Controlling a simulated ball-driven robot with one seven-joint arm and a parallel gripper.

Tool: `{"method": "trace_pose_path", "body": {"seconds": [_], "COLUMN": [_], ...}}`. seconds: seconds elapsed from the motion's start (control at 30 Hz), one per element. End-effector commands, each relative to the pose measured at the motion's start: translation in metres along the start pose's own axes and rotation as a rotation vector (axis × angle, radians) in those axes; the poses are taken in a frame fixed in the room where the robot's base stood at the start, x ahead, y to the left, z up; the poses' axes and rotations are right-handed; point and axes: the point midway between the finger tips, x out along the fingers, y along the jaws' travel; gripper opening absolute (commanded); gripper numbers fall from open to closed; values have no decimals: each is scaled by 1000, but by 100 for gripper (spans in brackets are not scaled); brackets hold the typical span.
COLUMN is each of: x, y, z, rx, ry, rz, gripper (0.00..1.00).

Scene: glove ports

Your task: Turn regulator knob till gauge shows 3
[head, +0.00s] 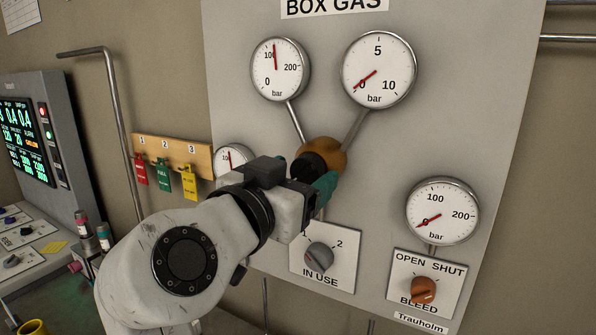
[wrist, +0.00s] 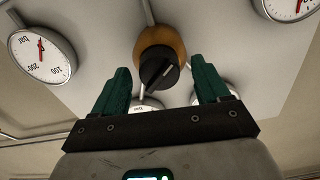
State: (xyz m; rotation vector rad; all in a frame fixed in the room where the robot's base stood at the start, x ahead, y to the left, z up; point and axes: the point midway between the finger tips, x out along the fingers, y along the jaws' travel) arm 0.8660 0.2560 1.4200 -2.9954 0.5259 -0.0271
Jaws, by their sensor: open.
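The regulator has a brass body (head: 328,154) and a black knob (head: 309,166), partly hidden by my gripper in the head view. In the wrist view the knob (wrist: 158,74) shows a pale pointer line slanting up to the right. The 0–10 bar gauge (head: 390,62) is at the upper right of the regulator; its red needle points lower left, at about 0. My gripper (head: 318,183) is open in front of the regulator. In the wrist view its two green fingers (wrist: 163,78) stand apart, the knob appearing between their tips; contact cannot be told.
Another gauge (head: 280,82) at upper left reads just over 100. A lower-right gauge (head: 442,205) reads near 0. Below are a grey selector (head: 320,257) and an orange bleed knob (head: 423,290). Coloured tags (head: 162,180) hang left, beside a partly hidden gauge (head: 232,152).

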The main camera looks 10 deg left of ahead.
Motion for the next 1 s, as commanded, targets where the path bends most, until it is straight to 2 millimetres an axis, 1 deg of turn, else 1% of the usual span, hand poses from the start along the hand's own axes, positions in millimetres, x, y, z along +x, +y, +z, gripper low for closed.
{"method": "trace_pose_path", "body": {"seconds": [0.2,0.77,0.8,1.0], "x": [0,0,0,0], "y": [0,0,0,0], "z": [0,0,0,2], "rx": [0,0,0,18], "ry": [0,0,0,0], "rz": [0,0,0,0], "gripper": [74,20,19,19]}}
